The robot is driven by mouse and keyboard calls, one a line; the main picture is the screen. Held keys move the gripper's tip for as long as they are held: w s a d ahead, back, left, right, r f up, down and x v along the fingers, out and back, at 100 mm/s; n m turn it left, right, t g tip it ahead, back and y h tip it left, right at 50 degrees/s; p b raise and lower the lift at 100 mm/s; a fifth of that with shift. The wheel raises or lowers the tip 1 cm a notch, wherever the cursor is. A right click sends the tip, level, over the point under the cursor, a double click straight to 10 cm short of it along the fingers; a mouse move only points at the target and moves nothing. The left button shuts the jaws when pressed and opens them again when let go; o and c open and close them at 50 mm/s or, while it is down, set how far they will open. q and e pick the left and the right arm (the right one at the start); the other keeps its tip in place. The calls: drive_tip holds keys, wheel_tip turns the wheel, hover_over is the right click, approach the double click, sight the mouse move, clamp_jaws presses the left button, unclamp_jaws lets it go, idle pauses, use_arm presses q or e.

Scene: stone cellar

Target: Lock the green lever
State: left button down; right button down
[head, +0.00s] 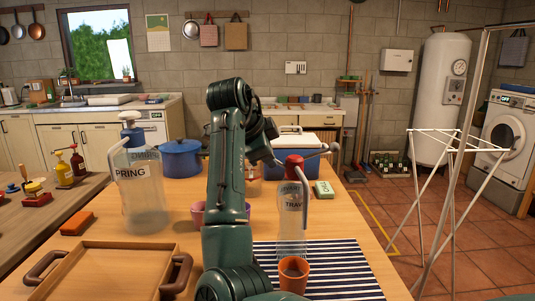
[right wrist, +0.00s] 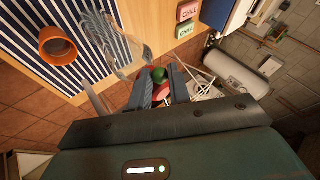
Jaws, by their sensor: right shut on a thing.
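In the right wrist view the clear bottle (right wrist: 108,42) is beside my fingers. A small green rounded piece (right wrist: 159,75), seemingly the green lever, shows at my fingertips, with a red part (right wrist: 162,92) just below it. My right gripper (right wrist: 161,88) is shut on it, though the fingers hide much of the contact. In the head view my arm hides most of that gripper. My left gripper is out of view.
An orange cup (head: 294,274) stands on a striped mat (head: 335,270) close in front of the bottle. A blue cooler (head: 300,145) stands behind.

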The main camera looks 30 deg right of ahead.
drive_tip(key=c, duration=1.3)
unclamp_jaws()
drive_tip(key=shift+o, duration=0.2)
drive_tip(key=v, duration=1.3)
drive_tip(key=shift+a, duration=0.1)
